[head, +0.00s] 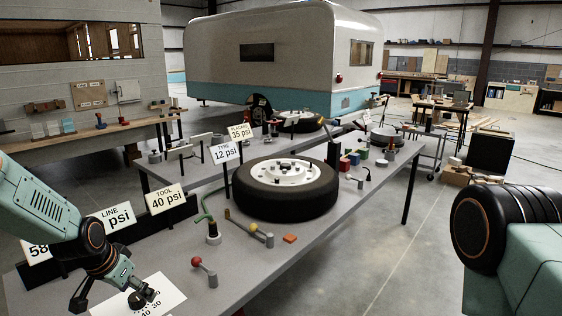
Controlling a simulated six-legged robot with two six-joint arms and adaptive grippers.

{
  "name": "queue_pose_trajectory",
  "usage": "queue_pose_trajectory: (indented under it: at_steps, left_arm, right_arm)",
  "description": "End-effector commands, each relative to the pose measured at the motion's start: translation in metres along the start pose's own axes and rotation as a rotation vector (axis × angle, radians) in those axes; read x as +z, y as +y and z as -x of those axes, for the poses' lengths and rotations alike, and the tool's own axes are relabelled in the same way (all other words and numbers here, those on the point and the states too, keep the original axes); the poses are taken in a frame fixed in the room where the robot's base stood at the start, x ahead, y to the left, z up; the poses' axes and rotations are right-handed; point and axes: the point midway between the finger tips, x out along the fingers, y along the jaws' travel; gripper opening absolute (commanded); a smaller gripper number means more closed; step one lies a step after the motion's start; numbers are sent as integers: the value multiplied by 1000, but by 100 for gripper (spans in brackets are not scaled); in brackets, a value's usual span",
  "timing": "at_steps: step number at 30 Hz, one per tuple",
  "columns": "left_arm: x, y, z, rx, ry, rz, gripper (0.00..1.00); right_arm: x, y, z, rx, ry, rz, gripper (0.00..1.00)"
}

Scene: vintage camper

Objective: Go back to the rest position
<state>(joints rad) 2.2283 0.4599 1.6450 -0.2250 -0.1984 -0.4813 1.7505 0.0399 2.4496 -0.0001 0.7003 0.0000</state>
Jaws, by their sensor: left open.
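My left arm comes in from the left, and its gripper (108,298) hangs low over the near left end of the grey workbench (245,275). Its fingers are apart and nothing shows between them. A white printed sheet with numbers (160,296) lies on the bench under and beside the right finger. Whether a finger touches the sheet or the small dark thing at its edge, I cannot tell. Of my right arm only a thick link shows at the right edge; its gripper is out of view.
A tyre (285,187) lies flat mid-bench. Pressure cards stand on the left, including the 40 psi card (166,199). A red-knobbed lever (204,271), a yellow-ended lever (248,229) and an orange block (289,238) are nearby. Open floor (400,250) lies right of the bench.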

Motion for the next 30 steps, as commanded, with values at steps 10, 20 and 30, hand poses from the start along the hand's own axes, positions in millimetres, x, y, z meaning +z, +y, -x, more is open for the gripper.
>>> queue_pose_trajectory:
  at_steps: [10, 20, 30]
  left_arm:
    - [159, 129, -100, -8, -13, 333, 67]
    - [348, 210, -114, -43, -252, 373, 67]
    - [420, 234, -122, -27, -405, 310, 67]
  right_arm:
    - [1, 0, -54, 0, -1, 0, 55]
    - [1, 1, -104, 0, -1, 0, 55]
    - [1, 1, -127, 0, -1, 0, 55]
